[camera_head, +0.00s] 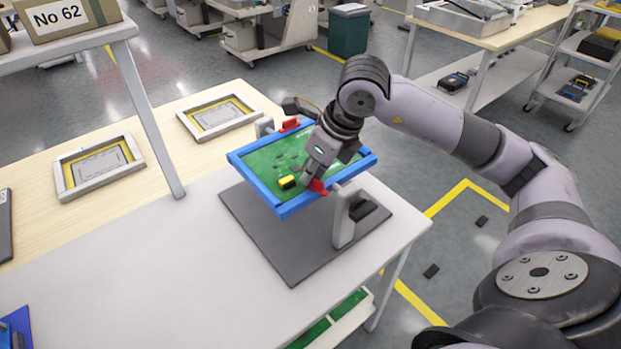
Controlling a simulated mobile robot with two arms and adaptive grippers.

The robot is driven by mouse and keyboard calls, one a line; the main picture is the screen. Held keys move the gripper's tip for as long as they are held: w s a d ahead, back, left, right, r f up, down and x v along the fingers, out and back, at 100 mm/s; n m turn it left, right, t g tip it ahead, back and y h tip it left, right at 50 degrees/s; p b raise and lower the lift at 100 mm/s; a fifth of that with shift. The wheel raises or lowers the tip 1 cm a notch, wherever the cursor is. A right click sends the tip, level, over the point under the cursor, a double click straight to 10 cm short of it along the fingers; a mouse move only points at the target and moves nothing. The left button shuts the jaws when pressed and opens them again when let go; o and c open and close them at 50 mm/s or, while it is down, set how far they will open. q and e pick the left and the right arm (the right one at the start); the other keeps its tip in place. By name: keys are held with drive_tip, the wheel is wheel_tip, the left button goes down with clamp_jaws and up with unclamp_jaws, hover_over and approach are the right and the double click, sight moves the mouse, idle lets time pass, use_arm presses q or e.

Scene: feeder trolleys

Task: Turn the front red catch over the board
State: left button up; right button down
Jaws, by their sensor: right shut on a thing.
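A green board (262,160) sits in a blue frame (290,208), held between two grey uprights over a dark mat. The front red catch (319,187) is at the frame's near right edge, beside the front upright (345,215). My right gripper (311,181) reaches down from the upper right and is shut on this catch, hiding part of it. Which way the catch points is hard to tell. A second red catch (290,124) is at the far edge, clear of the gripper. My left gripper is not in view.
A yellow-and-black part (287,182) sits on the board close to the gripper. The dark mat (262,235) lies on a white table (150,270) with free room at left. A shelf post (150,120) stands left of the frame. Two grey-framed trays (72,190) lie behind.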

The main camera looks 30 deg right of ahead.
drive_tip(key=shift+f+m+h+b, duration=0.1)
drive_tip(key=shift+m+h+b, duration=0.6)
drive_tip(key=shift+m, duration=1.1)
drive_tip(key=c, duration=1.8)
unclamp_jaws()
drive_tip(key=shift+o, duration=0.4)
drive_tip(key=shift+d, duration=0.1)
drive_tip(key=v, duration=1.2)
